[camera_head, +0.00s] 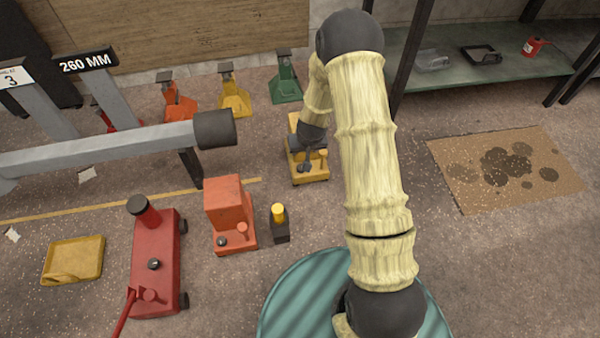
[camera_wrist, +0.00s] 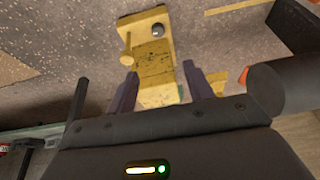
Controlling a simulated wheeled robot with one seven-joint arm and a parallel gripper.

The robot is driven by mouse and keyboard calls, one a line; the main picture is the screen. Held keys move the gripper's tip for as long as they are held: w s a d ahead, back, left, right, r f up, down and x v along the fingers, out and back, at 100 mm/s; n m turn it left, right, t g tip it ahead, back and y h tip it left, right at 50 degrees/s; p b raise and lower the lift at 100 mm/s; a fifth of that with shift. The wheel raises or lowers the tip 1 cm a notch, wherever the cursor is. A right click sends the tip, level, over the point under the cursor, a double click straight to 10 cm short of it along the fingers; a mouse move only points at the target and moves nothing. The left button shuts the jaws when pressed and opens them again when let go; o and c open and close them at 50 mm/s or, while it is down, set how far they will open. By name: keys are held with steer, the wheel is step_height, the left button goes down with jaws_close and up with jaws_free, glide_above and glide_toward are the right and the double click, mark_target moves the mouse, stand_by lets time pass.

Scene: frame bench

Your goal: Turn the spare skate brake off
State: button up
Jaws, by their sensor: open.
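A worn yellow unit (camera_head: 312,177), which may be the spare skate, stands on the floor below my gripper. In the wrist view the yellow unit (camera_wrist: 153,62) has a yellow peg with a round head (camera_wrist: 126,60) on its left side and a small dark knob (camera_wrist: 158,30) at its far end. I cannot tell which of these is the brake. My gripper (camera_head: 306,160) is over the yellow unit, partly hiding it. In the wrist view my gripper (camera_wrist: 160,85) is open and empty, its fingers on either side of the unit's near part. Contact cannot be told.
An orange unit (camera_head: 230,212) with knobs, a small black-and-yellow item (camera_head: 279,222) and a red jack (camera_head: 155,260) stand to the left. A grey beam with a dark end (camera_head: 215,128) juts in from the left. Several coloured stands (camera_head: 235,92) line the back.

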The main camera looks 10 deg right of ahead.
steer(key=b+x, duration=0.1)
steer(key=x, duration=0.3)
steer(key=shift+s+d+f, duration=0.1)
steer(key=shift+s, duration=0.05)
steer(key=b+x, duration=0.9)
steer(key=x, duration=0.7)
steer(key=shift+s+f, duration=0.1)
steer(key=shift+w+d+f+b, duration=0.1)
steer(key=shift+w+f+b, duration=0.35)
steer(key=shift+f, duration=0.15)
steer(key=shift+c, duration=0.2)
steer(key=shift+r, duration=0.1)
steer(key=c, duration=0.9)
